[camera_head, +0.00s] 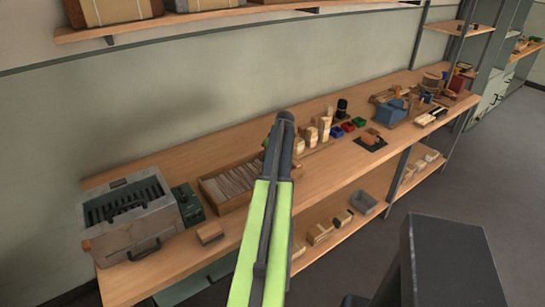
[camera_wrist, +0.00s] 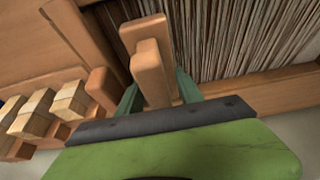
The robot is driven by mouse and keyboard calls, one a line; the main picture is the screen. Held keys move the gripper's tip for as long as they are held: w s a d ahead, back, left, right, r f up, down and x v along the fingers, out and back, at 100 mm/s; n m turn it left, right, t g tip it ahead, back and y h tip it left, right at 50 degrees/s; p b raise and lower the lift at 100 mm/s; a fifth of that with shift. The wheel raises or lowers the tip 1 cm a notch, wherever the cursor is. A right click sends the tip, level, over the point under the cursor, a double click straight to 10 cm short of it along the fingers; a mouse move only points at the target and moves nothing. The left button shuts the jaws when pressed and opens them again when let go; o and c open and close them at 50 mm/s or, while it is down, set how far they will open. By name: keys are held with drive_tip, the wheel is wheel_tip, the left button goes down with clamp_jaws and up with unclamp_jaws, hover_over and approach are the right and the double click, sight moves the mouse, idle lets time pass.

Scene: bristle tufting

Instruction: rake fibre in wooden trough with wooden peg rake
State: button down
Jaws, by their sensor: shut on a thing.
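The wooden trough shows in the head view (camera_head: 207,194) as a low box on the bench, partly hidden behind my arm. Its pale brown fibre (camera_head: 232,179) lies in long strands. In the wrist view the fibre (camera_wrist: 225,38) fills the top right, with the trough's wooden rim (camera_wrist: 275,84) below it. My gripper (camera_wrist: 158,92) is shut on a wooden piece, which looks like the peg rake (camera_wrist: 150,68), beside the rim and overlapping the fibre in the picture. The rake's pegs are not visible, and I cannot tell whether it touches the fibre. My arm hides the gripper in the head view.
A grey slotted metal box (camera_head: 133,215) and a dark green box (camera_head: 188,204) stand left of the trough. Several wooden blocks (camera_wrist: 33,112) stand beside it. A wooden block (camera_head: 210,233) lies near the front edge.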

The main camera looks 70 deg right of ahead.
drive_tip(key=shift+w+a, duration=0.3)
drive_tip(key=shift+s+d, duration=0.75)
drive_tip(key=shift+d, duration=0.25)
drive_tip(key=w+a, duration=0.5)
drive_tip(key=a, duration=0.2)
drive_tip(key=w+a, duration=0.6)
drive_tip(key=a, duration=0.2)
drive_tip(key=w+a, duration=0.6)
drive_tip(key=a, duration=0.2)
drive_tip(key=shift+w+a, duration=0.1)
drive_tip(key=shift+a, duration=0.05)
drive_tip(key=shift+w+a, duration=0.15)
drive_tip(key=shift+a, duration=0.1)
